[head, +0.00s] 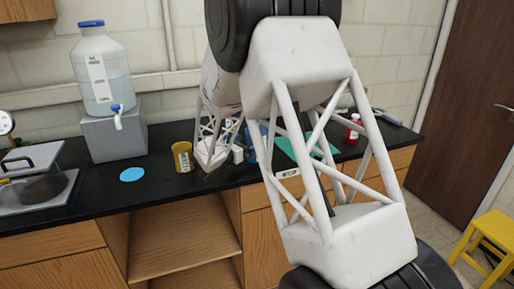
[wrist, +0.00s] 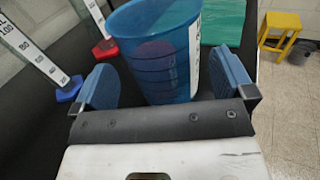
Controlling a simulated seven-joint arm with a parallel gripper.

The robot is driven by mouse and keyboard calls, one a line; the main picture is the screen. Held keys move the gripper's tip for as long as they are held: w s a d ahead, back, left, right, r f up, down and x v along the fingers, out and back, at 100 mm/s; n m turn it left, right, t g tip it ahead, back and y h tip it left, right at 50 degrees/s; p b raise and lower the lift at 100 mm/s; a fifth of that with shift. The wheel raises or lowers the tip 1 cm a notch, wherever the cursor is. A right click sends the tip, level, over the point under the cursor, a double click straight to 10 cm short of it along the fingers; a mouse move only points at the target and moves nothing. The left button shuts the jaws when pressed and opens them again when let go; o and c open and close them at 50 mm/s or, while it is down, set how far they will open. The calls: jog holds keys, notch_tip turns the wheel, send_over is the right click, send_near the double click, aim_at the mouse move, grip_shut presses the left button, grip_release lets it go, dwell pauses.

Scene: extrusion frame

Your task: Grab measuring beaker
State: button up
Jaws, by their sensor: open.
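The measuring beaker (wrist: 158,60) is a translucent blue cup with dark graduation lines and a white label strip on its right side. It stands upright on the dark counter in the wrist view. My gripper (wrist: 165,78) is open, with one blue finger pad to the left of the beaker and the other to its right. Some room shows between the left pad and the beaker; the right pad looks closer, and I cannot tell if it touches. The beaker's base is hidden behind the gripper body. In the head view my arm covers most of this area.
Graduated cylinders with a red base (wrist: 105,49) and a blue base (wrist: 69,89) stand left of the beaker. A green sheet (wrist: 222,20) lies behind right. A yellow container (head: 183,157), a blue disc (head: 132,174) and a large water jug (head: 103,75) are farther left.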

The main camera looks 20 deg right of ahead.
jog(key=shift+d, duration=0.1)
jog(key=shift+x, duration=2.5)
jog(key=shift+w+r, duration=0.1)
jog(key=shift+w, duration=0.05)
jog(key=shift+c, duration=0.3)
jog(key=c, duration=0.6)
jog(key=shift+r, duration=0.15)
jog(key=s+a+r, duration=0.1)
jog(key=s, duration=0.4)
jog(key=s+a+r, duration=0.1)
jog(key=s+r, duration=0.1)
jog(key=s, duration=0.3)
jog(key=s+a+r, duration=0.1)
jog(key=s, duration=0.4)
jog(key=shift+s+r, duration=0.4)
